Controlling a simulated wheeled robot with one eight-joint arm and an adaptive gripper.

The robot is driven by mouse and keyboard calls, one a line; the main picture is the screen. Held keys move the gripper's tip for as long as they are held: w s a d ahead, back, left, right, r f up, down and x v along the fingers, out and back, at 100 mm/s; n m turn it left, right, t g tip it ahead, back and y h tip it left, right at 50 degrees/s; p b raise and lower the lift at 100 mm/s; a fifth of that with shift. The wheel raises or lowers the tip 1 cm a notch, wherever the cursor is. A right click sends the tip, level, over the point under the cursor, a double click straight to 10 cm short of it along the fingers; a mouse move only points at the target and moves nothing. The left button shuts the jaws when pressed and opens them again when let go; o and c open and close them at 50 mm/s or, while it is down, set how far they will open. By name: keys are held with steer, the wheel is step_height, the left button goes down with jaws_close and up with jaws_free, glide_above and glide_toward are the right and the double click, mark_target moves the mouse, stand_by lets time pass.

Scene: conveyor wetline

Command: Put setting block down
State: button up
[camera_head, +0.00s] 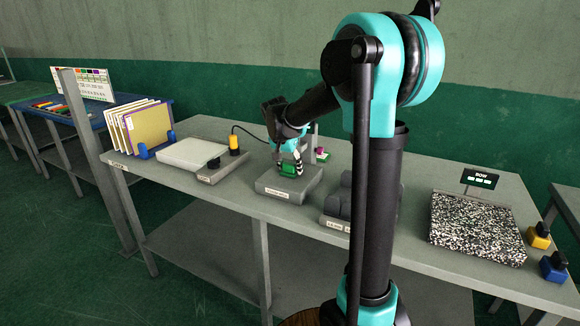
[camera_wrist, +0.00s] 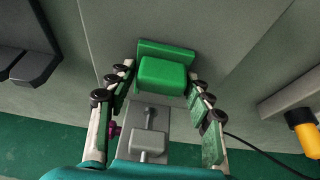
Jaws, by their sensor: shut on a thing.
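The setting block appears to be the green block (camera_head: 288,169), which has a wider flange along one side. It also shows in the wrist view (camera_wrist: 163,76), between the two fingers. My gripper (camera_head: 290,163) is shut on it; the fingers also show in the wrist view (camera_wrist: 161,92), one on each side. The block is over a low grey labelled plinth (camera_head: 273,190) on the bench. I cannot tell whether the block touches the plinth's top.
A small grey fixture with a magenta knob (camera_head: 321,154) stands behind the plinth. Left are a white slab (camera_head: 190,152), a yellow-and-black knob (camera_head: 234,144) and upright panels (camera_head: 140,125). Right are dark grey rests (camera_head: 338,204) and a speckled slab (camera_head: 475,228).

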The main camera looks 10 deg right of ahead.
steer(key=o, duration=1.2)
steer(key=shift+o, duration=0.2)
steer(key=v, duration=1.2)
steer(key=shift+r, duration=0.15)
steer(key=shift+w, duration=0.1)
